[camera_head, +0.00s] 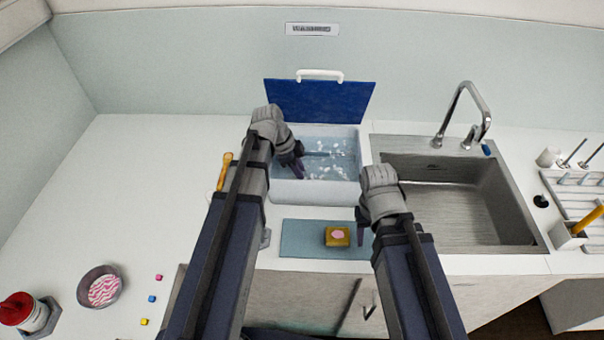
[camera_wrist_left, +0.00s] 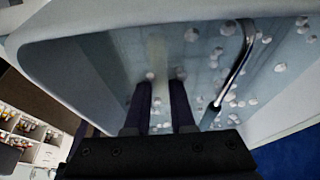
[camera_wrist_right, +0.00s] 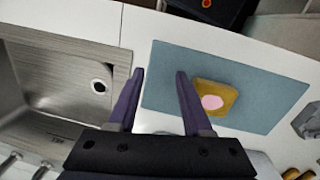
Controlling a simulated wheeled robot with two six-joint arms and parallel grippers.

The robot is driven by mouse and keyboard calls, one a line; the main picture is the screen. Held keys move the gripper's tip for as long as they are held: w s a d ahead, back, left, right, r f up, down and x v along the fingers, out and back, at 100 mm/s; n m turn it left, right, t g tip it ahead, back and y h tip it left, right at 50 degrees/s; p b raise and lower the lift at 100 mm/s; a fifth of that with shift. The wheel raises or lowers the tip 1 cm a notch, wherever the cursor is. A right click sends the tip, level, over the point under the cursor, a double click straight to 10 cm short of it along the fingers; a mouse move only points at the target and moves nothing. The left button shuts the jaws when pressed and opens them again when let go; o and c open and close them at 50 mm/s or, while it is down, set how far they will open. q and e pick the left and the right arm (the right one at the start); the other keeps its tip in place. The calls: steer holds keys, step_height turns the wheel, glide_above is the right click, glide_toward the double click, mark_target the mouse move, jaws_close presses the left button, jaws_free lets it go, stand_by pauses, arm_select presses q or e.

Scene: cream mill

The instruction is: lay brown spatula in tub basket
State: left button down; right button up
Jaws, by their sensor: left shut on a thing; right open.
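The white tub (camera_head: 315,194) holds bluish water with white foam bits. My left gripper (camera_head: 297,167) is low inside the tub's left part. No basket walls show clearly. My right gripper (camera_head: 362,222) is open and empty above the counter between mat and sink; it also shows in its wrist view (camera_wrist_right: 160,75).
A blue lid (camera_head: 320,100) stands raised behind the tub. A blue-grey mat (camera_head: 298,240) with a yellow sponge (camera_head: 338,243) lies in front. The steel sink (camera_head: 455,215) and tap (camera_head: 465,110) are right. A bowl (camera_head: 100,287) and small cubes (camera_head: 152,298) sit front left.

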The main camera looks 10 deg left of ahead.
arm_select(q)
steer(key=shift+f, duration=0.2)
arm_select(e)
steer(key=shift+f, duration=0.2)
arm_select(q)
steer(key=shift+f+b, duration=0.6)
steer(key=shift+b, duration=0.2)
arm_select(e)
steer(key=shift+f, duration=0.6)
arm_select(q)
steer(key=shift+f+b, duration=0.3)
arm_select(e)
steer(key=shift+f, duration=0.3)
arm_select(q)
steer(key=shift+s+a+f+b, duration=0.1)
steer(key=shift+s+f+b, duration=0.05)
steer(key=shift+b, duration=0.15)
arm_select(e)
steer(key=shift+s+f, duration=0.15)
steer(key=shift+s, duration=0.1)
